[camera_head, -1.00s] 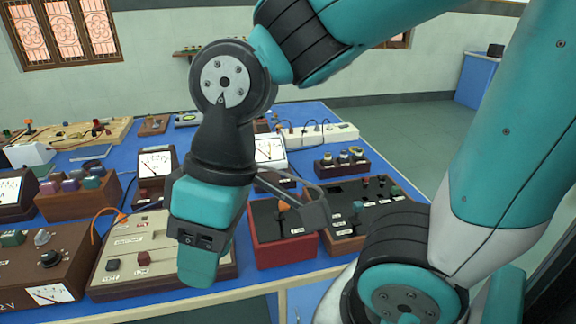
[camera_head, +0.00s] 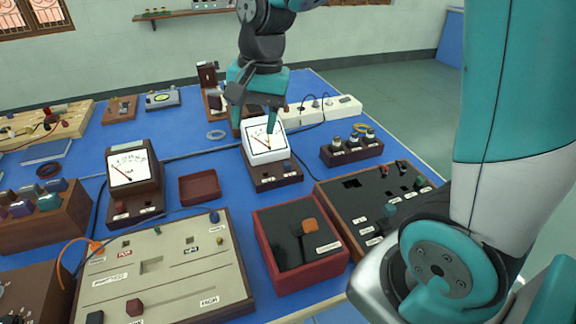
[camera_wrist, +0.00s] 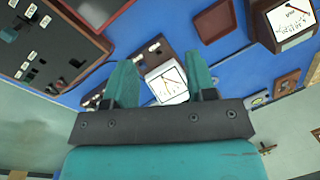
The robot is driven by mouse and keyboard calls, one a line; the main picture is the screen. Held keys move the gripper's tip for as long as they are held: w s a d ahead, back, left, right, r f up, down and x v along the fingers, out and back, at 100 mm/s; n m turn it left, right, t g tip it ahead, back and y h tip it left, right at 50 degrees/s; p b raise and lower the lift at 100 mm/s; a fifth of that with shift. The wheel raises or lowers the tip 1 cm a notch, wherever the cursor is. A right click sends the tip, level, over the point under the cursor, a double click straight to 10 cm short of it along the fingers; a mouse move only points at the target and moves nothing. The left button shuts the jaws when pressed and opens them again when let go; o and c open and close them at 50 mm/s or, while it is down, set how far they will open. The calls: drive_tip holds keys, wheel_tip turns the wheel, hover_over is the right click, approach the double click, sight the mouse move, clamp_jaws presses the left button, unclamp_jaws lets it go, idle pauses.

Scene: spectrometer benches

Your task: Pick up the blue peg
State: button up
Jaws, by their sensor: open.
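I cannot tell for sure which piece is the blue peg. In the head view a small dark blue peg (camera_head: 213,216) stands upright at the right back corner of the beige panel box (camera_head: 170,262). A blue-grey cap (camera_head: 57,185) also shows among several in the wooden block at the left. My gripper (camera_head: 256,122) is open and empty, over the table behind the white-faced meter (camera_head: 265,143), which it partly overlaps. In the wrist view my gripper (camera_wrist: 161,78) has its two teal fingers apart, with the meter (camera_wrist: 166,83) showing between them.
A red-sided box (camera_head: 300,245) with an orange-topped lever and a dark control box (camera_head: 372,205) stand at the front right. A brown tray (camera_head: 200,187) lies between two meters. A white power strip (camera_head: 325,110) is at the back. Blue table surface shows bare between the devices.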

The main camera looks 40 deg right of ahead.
drive_tip(key=w+d+f+m+h, duration=0.1)
drive_tip(key=w+d+f+m, duration=0.2)
drive_tip(key=w+d+m, duration=0.45)
drive_tip(key=m+p, duration=0.1)
drive_tip(key=m, duration=0.5)
hover_over(289, 163)
drive_tip(key=shift+g+h, duration=0.4)
drive_tip(key=f, duration=1.4)
drive_tip(key=shift+w+a+f, duration=0.1)
drive_tip(key=shift+a, duration=0.1)
drive_tip(key=shift+d+f+p, duration=0.2)
drive_tip(key=shift+f+p, duration=0.65)
drive_tip(key=shift+f, duration=2.4)
clamp_jaws()
